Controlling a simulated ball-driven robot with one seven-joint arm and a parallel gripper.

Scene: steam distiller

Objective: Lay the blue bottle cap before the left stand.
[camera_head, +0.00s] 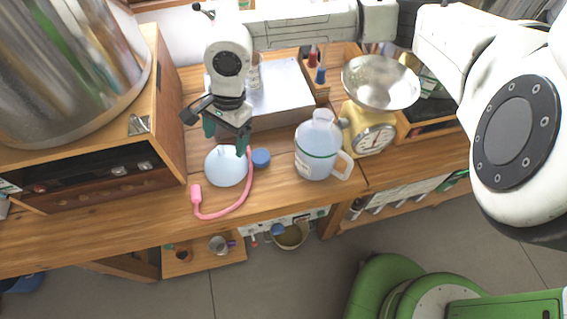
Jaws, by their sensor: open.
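The blue bottle cap (261,158) lies on the wooden worktop, just right of a pale round flask and left of the clear jug. My gripper (227,139), with dark green fingers, is open above the flask, to the left of the cap. Nothing shows between its fingers. The left stand appears to be the wooden cabinet (171,105) at the left, which bears a large shiny metal vessel (75,70). Bare worktop (120,215) runs along the front of this stand.
The pale flask (226,170) and a pink hose (240,203) lie under and before my gripper. The clear jug (316,150) and a yellow scale (372,135) with a metal bowl (381,80) stand to the right. A low shelf (205,258) holds small items.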

